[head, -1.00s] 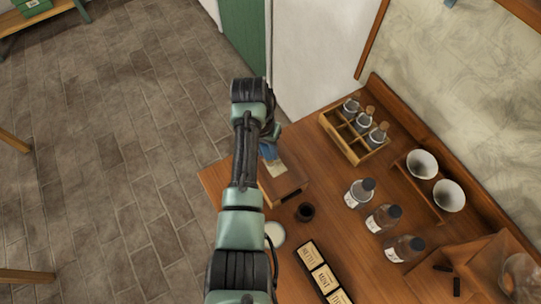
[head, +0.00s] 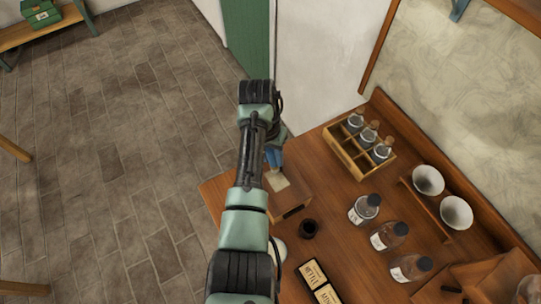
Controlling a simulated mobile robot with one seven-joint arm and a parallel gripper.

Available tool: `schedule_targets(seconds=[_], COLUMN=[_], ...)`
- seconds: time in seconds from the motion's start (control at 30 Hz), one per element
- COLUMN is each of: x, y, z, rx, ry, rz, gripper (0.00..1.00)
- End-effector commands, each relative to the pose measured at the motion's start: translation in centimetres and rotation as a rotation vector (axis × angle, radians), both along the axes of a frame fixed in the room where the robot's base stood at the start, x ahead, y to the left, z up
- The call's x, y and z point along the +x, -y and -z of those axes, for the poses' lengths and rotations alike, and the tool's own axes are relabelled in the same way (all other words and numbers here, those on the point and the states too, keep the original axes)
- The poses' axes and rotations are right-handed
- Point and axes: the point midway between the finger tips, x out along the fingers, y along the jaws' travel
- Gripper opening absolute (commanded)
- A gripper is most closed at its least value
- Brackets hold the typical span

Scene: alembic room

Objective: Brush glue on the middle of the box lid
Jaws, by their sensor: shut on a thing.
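A wooden box (head: 291,203) stands near the left end of the bench, partly hidden by my arm. A pale patch (head: 278,181) shows on its lid; I cannot tell whether it is a label or glue. My gripper (head: 274,155) is by the far side of the box, mostly hidden behind my wrist and forearm. Something blue shows at it, just beyond the pale patch. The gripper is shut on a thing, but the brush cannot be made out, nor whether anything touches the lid. A small dark pot (head: 309,229) stands right of the box.
A wooden rack (head: 345,152) with stoppered bottles stands at the back. Two white bowls (head: 428,180) sit to the right. Several labelled bottles (head: 387,238) stand in a row. Labelled tins (head: 313,273) are at the front. A pale round thing (head: 280,250) is partly behind my arm.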

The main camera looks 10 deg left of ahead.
Motion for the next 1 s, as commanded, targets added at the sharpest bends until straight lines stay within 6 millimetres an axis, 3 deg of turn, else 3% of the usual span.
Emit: schedule_targets(seconds=[0.17, 0.7, 1.0], x=[0.0, 0.0, 0.0], y=[0.0, 0.0, 0.0], z=[-0.5, -5.9, -6.0], rx=[0.0, 0.0, 0.0], ry=[0.0, 0.0, 0.0], rz=[0.0, 0.0, 0.0], gripper=[0.0, 0.0, 0.0])
